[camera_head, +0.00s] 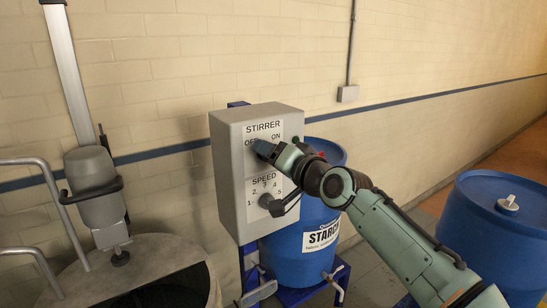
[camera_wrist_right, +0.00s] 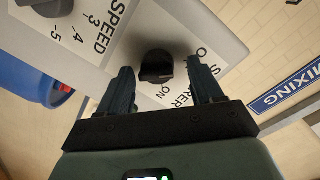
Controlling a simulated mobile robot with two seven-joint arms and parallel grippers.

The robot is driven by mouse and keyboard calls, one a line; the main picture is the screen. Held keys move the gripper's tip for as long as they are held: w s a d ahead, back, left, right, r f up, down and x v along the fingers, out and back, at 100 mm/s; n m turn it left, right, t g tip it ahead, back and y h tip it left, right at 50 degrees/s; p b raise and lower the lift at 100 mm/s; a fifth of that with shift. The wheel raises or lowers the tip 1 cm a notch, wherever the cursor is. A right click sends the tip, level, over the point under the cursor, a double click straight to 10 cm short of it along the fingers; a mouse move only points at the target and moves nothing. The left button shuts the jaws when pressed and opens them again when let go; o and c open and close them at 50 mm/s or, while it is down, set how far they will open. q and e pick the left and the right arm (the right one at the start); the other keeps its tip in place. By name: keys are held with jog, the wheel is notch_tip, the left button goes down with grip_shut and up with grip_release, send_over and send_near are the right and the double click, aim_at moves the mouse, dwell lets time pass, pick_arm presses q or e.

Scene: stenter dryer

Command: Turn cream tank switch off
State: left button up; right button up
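A grey control box (camera_head: 226,180) carries a STIRRER label with OFF and ON, and a SPEED dial (camera_head: 272,204) below. The black stirrer switch knob (camera_wrist_right: 157,67) shows in the right wrist view; its exact setting is unclear. My right gripper (camera_head: 272,154) is at the switch and hides it in the head view. In the wrist view the open fingers (camera_wrist_right: 161,74) are on either side of the knob, with gaps visible. My left gripper is not in view. A blue barrel (camera_head: 318,240) behind the box has a label reading STARCH.
A round tank (camera_head: 180,252) with a dark opening stands at lower left, below a grey motor (camera_head: 91,178). Another blue barrel (camera_head: 480,235) stands at right. A wall (camera_head: 160,60) runs behind. A MIXING sign (camera_wrist_right: 287,92) shows in the wrist view.

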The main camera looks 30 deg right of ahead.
jog(key=shift+f, duration=0.1)
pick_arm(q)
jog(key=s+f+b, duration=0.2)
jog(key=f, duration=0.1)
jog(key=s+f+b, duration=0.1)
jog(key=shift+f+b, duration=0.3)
pick_arm(e)
jog(key=s+d+r, duration=0.1)
jog(key=s, duration=1.2)
jog(key=shift+s+r, duration=0.15)
jog(key=shift+r, duration=0.05)
